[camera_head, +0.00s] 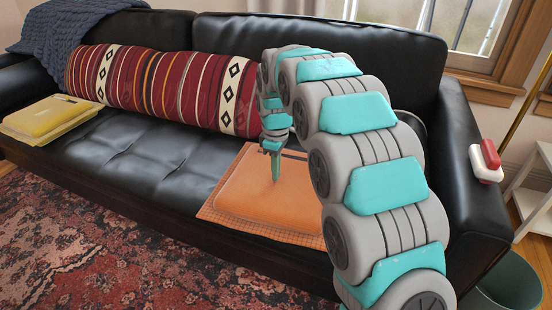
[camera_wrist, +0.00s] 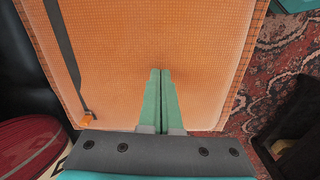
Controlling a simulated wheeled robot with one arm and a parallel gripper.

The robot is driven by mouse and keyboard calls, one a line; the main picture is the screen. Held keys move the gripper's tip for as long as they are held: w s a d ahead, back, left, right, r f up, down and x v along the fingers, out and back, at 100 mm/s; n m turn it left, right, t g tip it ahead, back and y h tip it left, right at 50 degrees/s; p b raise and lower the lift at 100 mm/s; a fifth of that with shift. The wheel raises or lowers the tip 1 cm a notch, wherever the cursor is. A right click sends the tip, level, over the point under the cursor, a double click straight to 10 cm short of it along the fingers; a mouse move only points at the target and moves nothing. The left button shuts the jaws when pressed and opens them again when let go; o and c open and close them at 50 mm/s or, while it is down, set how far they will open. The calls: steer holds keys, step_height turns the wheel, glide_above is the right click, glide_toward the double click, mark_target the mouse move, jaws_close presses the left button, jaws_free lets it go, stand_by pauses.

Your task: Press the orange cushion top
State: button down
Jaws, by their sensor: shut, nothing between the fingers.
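The orange cushion (camera_head: 253,196) lies flat on the right seat of the black sofa, with a checked border around a raised, smooth top. My gripper (camera_head: 275,178) points straight down over the cushion's top, its green fingers together with nothing between them. The fingertips look at or very near the surface; I cannot tell whether they touch. In the wrist view the cushion (camera_wrist: 200,50) fills most of the picture, and the shut fingers of my gripper (camera_wrist: 160,74) lie over it. A dark strap with an orange tab runs along the cushion's left side there. My arm hides the cushion's right part in the head view.
A long striped red bolster (camera_head: 165,85) leans on the sofa back. A yellow cushion (camera_head: 48,115) lies on the left seat. The black armrest (camera_head: 468,170) stands at right, with a red and white object (camera_head: 486,161) by it. The middle seat is clear.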

mark_target(276, 183)
steer(key=shift+f, duration=0.6)
steer(key=shift+s+f, duration=0.1)
steer(key=shift+f, duration=1.25)
step_height(276, 183, up, 14)
steer(key=shift+r, duration=0.25)
